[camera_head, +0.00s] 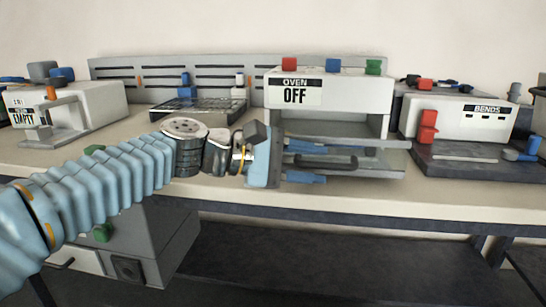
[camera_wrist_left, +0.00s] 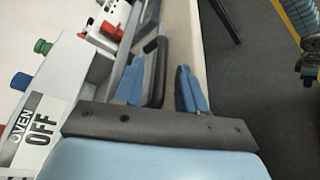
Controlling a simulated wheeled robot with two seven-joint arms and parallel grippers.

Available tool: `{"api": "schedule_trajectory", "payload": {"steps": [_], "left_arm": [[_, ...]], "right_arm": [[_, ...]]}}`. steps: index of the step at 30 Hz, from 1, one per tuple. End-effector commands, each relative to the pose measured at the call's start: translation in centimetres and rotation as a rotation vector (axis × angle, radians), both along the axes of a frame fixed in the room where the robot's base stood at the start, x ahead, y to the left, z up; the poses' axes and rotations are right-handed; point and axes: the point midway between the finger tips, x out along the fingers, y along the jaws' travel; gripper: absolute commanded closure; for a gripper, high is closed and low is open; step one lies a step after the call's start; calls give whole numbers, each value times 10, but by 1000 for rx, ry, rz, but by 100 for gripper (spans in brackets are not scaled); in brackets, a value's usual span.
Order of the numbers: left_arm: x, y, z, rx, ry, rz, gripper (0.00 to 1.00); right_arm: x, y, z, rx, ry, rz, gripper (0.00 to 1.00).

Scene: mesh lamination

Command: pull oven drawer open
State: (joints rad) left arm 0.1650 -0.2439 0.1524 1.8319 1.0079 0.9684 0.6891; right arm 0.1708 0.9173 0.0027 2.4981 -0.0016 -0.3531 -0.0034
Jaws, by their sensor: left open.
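The oven (camera_head: 345,92) is a white box on the bench, labelled "OVEN OFF", with red, blue and green knobs on top. It also shows in the left wrist view (camera_wrist_left: 62,85). Below its front is a grey drawer (camera_head: 385,168) with a dark bar handle (camera_head: 335,162). My left gripper (camera_head: 322,163) is open at the oven front, its blue fingers above and below the handle. In the left wrist view the handle (camera_wrist_left: 158,65) lies between the two fingers (camera_wrist_left: 163,88). I cannot tell whether either finger touches it.
The "BENDS" machine (camera_head: 480,120) stands right of the oven. A wire rack (camera_head: 200,105) and a white machine labelled "EMPTY" (camera_head: 70,112) stand to the left. The bench's front edge (camera_head: 400,200) runs just below the drawer. The floor in front is open on the right.

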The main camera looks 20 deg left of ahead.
Motion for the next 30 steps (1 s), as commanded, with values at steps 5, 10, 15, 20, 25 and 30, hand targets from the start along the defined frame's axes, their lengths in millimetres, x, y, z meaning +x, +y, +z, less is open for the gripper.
{"api": "schedule_trajectory", "payload": {"steps": [5,10,15,20,25,30], "left_arm": [[-26,36,12,0,-3,4,60],[-47,66,19,0,-1,3,60],[-60,84,24,0,0,1,60],[-64,90,24,-1,1,0,60],[-64,90,24,-1,1,0,60],[-64,89,24,-1,1,0,60]], "right_arm": [[0,0,4,-1,-1,0,100],[0,-1,6,-1,-2,-1,100],[0,-1,7,-2,-1,-1,100],[0,-1,7,-2,-1,-2,100],[0,-1,7,-2,-1,-2,100],[0,-1,7,-2,-1,-2,100]]}}
